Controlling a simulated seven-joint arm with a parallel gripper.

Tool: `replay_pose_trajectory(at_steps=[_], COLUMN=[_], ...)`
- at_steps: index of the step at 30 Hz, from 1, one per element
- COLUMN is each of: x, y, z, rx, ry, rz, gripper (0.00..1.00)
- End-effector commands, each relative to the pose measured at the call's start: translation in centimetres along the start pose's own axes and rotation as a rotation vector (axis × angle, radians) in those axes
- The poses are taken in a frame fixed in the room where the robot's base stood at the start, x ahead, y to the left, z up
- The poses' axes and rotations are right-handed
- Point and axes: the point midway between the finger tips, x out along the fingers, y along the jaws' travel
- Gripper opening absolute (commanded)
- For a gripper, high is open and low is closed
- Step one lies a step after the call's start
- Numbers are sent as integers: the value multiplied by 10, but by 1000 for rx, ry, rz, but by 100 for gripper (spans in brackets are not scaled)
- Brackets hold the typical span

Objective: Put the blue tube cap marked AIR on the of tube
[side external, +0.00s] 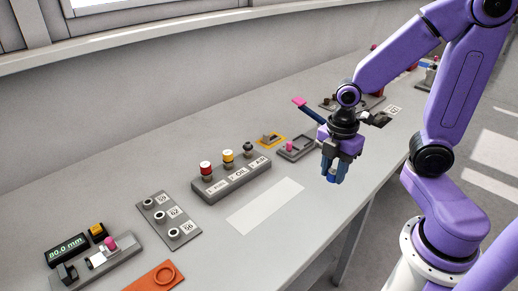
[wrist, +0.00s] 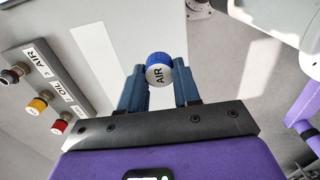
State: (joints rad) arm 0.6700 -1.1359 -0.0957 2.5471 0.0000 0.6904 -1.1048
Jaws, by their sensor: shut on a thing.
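My gripper (side external: 332,172) is shut on the blue tube cap, held in the air above the table near its front edge. In the wrist view the blue cap (wrist: 158,69) sits between the fingertips, its pale face marked AIR. A grey block with labels (side external: 230,178) stands to the left of my gripper in the side view. Its AIR tube (side external: 249,149) is dark and bare on top, and it also shows at the left of the wrist view (wrist: 11,75). The other two tubes carry a yellow cap (side external: 228,157) and a red cap (side external: 206,168).
A blank white strip (side external: 266,206) lies on the table in front of the block. A grey tray (side external: 297,147) with a pink part and a yellow-framed piece (side external: 270,138) lie behind. A plate with several round sockets (side external: 169,220) and an orange plate (side external: 155,276) lie left.

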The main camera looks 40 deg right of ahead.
Motion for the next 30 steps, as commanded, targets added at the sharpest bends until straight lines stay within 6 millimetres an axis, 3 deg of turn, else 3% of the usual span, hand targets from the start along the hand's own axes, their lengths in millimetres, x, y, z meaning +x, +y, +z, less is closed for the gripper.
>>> replay_pose_trajectory(at_steps=[5, 11, 21, 30], x=[-1, -9, -26, -31], y=[3, 35, 133, 214], z=[-1, -10, -27, -24], rx=[0, 3, 3, 2], ry=[0, 0, 0, 0], rz=[0, 0, 0, -1], gripper=[4, 4, 4, 4])
